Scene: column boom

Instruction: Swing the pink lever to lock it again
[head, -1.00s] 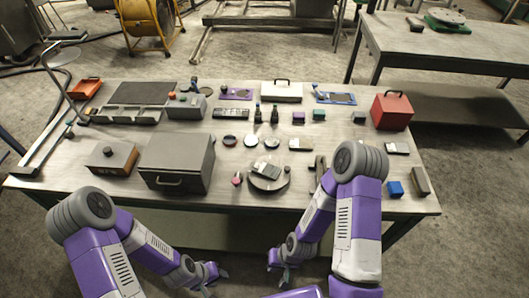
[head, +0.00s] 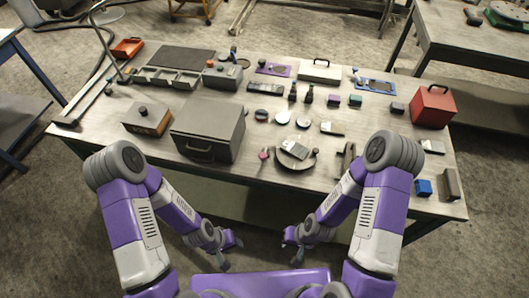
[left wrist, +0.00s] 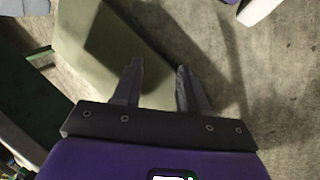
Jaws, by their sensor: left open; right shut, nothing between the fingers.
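A small pink piece (head: 264,154), which looks like the pink lever, stands at the front middle of the table, at the left edge of a round grey dish (head: 284,161). It is too small to tell which way it is swung. My left gripper (head: 232,254) is open and empty, in front of the table's near edge and well apart from the pink piece. Its two spread fingers also show in the left wrist view (left wrist: 158,82), over the floor. My right gripper (head: 291,249) is shut and empty, also in front of the near edge.
A large grey box (head: 208,128) with a handle and a brown box (head: 148,119) stand left of the dish. Dark upright parts (head: 348,157) stand to its right. A red case (head: 433,106) and several small items fill the table (head: 400,200) behind and right.

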